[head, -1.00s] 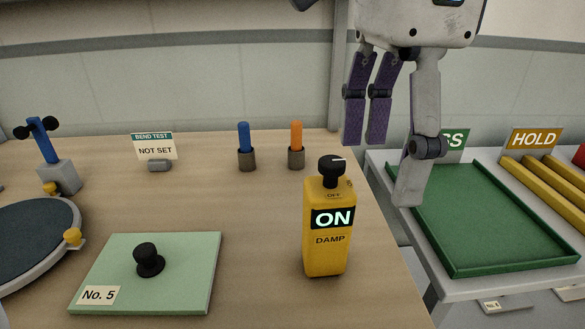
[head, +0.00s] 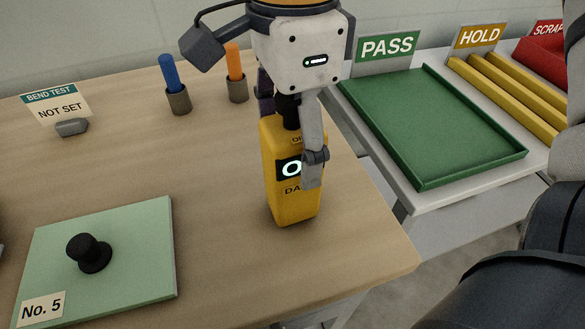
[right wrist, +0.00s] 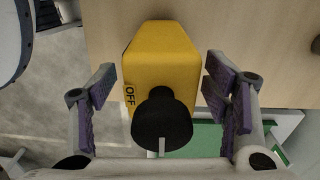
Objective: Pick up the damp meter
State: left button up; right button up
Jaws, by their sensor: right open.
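The damp meter (head: 284,205) is a yellow upright box with a black knob on top, standing on the wooden table near its right edge. Its lit display and label are partly covered by a finger of my right gripper (head: 290,150), which comes down from above. In the right wrist view the meter (right wrist: 160,58) and its black knob lie between the spread fingers of the right gripper (right wrist: 165,95), with gaps on both sides. The right gripper is open. My left gripper is out of view.
A green plate (head: 130,240) marked No. 5 with a black knob lies at front left. Blue (head: 170,75) and orange (head: 235,65) pens stand in holders behind the meter. A BEND TEST sign (head: 58,105) stands further left. A green PASS tray (head: 430,125) is on the right.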

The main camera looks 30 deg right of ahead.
grip_shut()
jog(key=shift+w, duration=0.1)
dwell(0.3)
